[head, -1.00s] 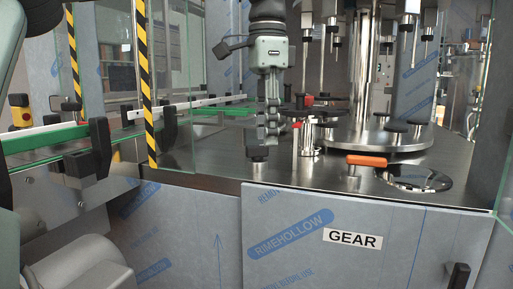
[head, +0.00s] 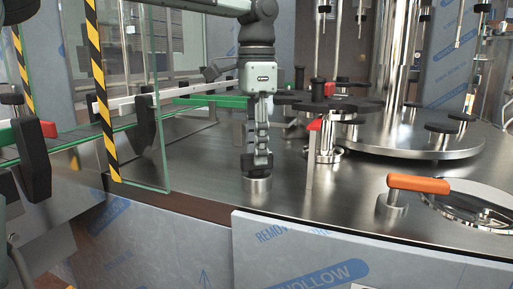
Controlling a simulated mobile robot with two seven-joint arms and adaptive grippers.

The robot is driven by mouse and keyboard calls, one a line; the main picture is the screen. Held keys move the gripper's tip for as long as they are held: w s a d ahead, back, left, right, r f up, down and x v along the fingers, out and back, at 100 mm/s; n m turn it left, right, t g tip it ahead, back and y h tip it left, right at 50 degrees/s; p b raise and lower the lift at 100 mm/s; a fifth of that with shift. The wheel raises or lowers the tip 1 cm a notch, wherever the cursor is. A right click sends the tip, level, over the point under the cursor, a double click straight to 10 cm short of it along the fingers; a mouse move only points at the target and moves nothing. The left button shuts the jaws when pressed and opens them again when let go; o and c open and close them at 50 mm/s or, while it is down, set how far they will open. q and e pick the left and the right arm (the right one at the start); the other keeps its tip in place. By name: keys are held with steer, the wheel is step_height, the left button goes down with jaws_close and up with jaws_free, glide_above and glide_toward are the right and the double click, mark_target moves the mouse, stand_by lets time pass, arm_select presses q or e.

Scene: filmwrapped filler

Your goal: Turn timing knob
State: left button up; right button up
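My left gripper (head: 257,164) hangs straight down from its wrist, over a short round metal post (head: 257,185) on the steel deck, left of the star wheel. The post looks like the timing knob's base. Dark fingertips sit right at its top and hide whatever is there. I see the fingers nearly in line, so I cannot tell whether they are closed on the knob or only around it. My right gripper is not in view.
An orange-handled lever (head: 418,184) stands on the deck at right. A black star wheel (head: 330,103) and a round steel carousel (head: 420,140) are behind. A glass panel (head: 140,100) with a yellow-black striped edge (head: 101,95) stands at left. A film-covered front panel (head: 300,250) lies below.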

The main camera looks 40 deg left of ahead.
arm_select(q)
steer(key=shift+f, duration=0.25)
jaws_close()
steer(key=shift+n, duration=2.6)
steer(key=n, duration=0.5)
steer(key=shift+n, duration=0.3)
jaws_free()
step_height(320, 180, up, 12)
